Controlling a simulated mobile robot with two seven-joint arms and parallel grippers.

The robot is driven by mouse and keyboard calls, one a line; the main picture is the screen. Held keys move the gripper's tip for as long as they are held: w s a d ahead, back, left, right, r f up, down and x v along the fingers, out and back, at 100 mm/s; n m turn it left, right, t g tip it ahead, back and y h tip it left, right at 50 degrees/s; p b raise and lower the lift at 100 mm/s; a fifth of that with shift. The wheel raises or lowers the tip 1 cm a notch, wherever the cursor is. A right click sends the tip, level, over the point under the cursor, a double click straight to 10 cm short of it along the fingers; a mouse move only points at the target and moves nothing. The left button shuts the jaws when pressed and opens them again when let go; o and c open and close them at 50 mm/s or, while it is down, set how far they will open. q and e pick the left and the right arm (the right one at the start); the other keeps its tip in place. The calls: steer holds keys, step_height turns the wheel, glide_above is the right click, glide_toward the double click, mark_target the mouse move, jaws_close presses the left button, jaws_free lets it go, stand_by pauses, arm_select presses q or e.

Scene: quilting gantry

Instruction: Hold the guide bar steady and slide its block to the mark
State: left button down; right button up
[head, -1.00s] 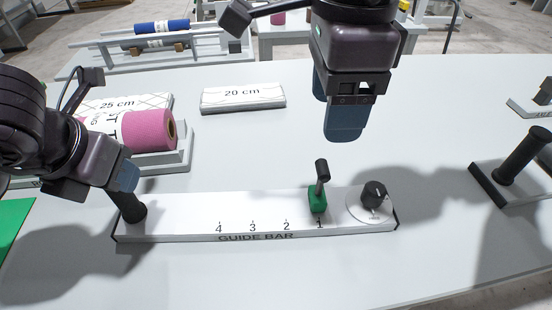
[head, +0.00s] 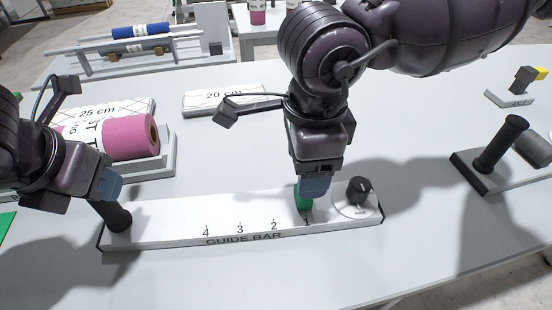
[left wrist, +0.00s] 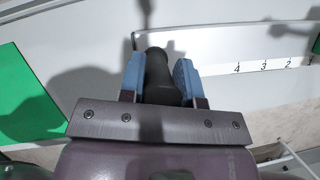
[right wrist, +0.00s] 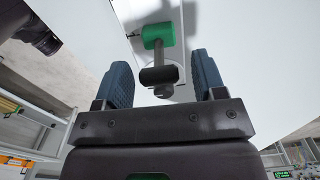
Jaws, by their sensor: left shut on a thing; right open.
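The white guide bar (head: 170,228) lies on the table, with marks 1 to 4 along its front. My left gripper (head: 107,200) is shut on the black post (head: 117,218) at the bar's left end; the post also shows between the fingers in the left wrist view (left wrist: 158,75). The green block (head: 303,198) is at mark 1.
A black knob (head: 358,190) stands on the bar's right end. A pink roll (head: 125,137) on a stand and a 20 cm board (head: 222,100) lie behind. A black-handled fixture (head: 497,145) stands at the right. The table in front of the bar is clear.

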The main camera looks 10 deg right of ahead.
arm_select(q)
steer(key=shift+s+f, duration=0.1)
steer(key=shift+f, duration=0.3)
arm_select(e)
steer(key=shift+f, duration=0.2)
steer(key=shift+c, duration=0.3)
jaws_close()
steer(key=shift+w+a, duration=0.15)
steer(key=shift+a, duration=1.5)
steer(key=shift+w+a, duration=0.2)
steer(key=shift+a, duration=1.5)
steer(key=shift+w+a, duration=0.15)
steer(key=shift+a, duration=1.5)
steer(key=shift+o, duration=0.3)
jaws_free()
step_height(320, 180, up, 12)
steer(key=shift+s, duration=0.1)
